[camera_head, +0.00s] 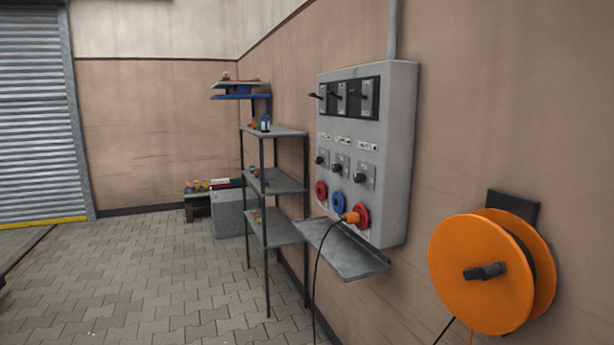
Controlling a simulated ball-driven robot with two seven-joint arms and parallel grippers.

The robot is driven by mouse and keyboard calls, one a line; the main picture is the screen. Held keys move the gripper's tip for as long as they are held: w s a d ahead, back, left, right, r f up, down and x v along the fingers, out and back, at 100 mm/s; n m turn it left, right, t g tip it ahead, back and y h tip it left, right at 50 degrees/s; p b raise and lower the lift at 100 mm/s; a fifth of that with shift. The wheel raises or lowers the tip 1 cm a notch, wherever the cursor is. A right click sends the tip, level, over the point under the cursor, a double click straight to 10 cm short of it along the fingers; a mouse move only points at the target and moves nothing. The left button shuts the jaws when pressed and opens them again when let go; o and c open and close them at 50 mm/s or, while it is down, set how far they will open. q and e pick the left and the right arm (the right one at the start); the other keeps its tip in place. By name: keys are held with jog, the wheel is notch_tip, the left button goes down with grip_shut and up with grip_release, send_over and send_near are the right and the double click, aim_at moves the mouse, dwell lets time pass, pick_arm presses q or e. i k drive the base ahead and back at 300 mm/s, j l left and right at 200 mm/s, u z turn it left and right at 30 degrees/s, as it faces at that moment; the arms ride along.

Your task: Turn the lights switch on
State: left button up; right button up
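A grey electrical panel (396,150) is mounted on the right wall. Near its top is a dark strip with several lever switches (340,97). Below are small label plates and a row of dark knobs (338,166). At the bottom are round sockets, two red and one blue (338,201). An orange plug (351,218) sits at the right red socket, with a black cable hanging from it. The label text is too small to read, so I cannot tell which switch is for the lights. Neither of my grippers is in view.
An orange cable reel (480,275) sticks out from the wall at the lower right. A grey ledge (345,252) juts out under the panel. A metal shelf rack (276,183) stands left of it. The paved floor (150,280) at left is clear.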

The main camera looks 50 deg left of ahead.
aim_at(358, 178)
jog(key=u, duration=1.2)
jog(key=i+j, duration=0.1)
jog(key=j, duration=0.3)
jog(key=i+j+z, duration=0.1)
jog(key=j, duration=0.25)
jog(key=i+j, duration=0.1)
jog(key=j, duration=0.3)
